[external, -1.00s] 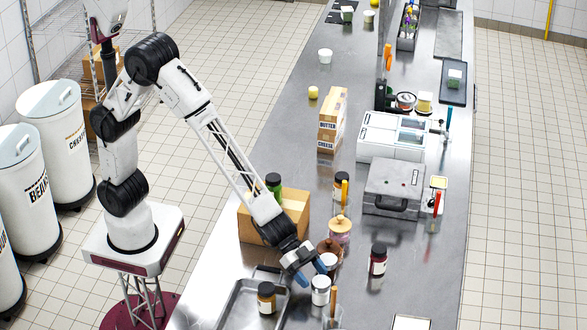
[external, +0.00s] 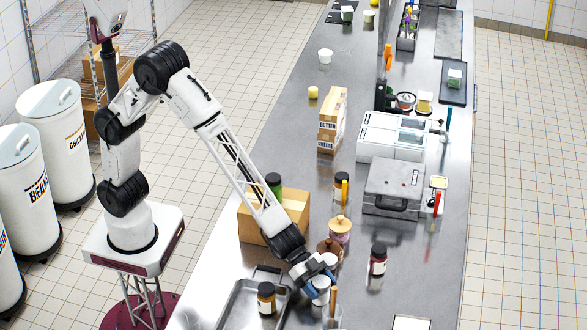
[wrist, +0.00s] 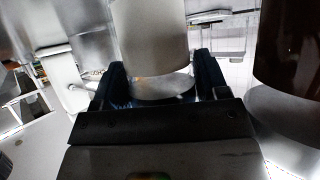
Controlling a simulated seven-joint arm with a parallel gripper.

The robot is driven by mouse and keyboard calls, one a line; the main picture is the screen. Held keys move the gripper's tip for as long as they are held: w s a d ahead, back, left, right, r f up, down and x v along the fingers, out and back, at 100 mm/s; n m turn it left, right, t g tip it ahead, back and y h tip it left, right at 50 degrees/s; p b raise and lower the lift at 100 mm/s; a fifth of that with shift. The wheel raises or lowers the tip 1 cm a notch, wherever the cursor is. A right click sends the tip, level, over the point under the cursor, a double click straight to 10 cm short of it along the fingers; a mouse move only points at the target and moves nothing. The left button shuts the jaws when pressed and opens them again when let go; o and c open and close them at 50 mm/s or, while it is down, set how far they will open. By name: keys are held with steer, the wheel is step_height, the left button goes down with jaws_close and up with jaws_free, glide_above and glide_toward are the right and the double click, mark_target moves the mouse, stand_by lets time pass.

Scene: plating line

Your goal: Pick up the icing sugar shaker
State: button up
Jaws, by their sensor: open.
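A pale metallic shaker (external: 321,285), which looks like the icing sugar shaker, stands upright on the steel counter, partly hidden by my gripper (external: 318,284). In the wrist view the grey cylinder of the shaker (wrist: 150,40) stands between my two dark fingers, one on each side. My gripper (wrist: 158,65) is open around it. A gap shows at the right finger; contact at the left finger is hard to tell. The shaker's top is out of the wrist frame.
A dark-lidded amber jar (external: 266,298) stands at the tray (external: 232,307) on the left. A brown-lidded container (external: 330,246) and a wooden-topped jar (external: 340,227) stand behind the gripper. A dark red jar (external: 378,259) stands to the right. A cardboard box (external: 290,204) lies behind.

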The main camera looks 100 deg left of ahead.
steer(key=c, duration=0.6)
steer(key=shift+r, duration=5.05)
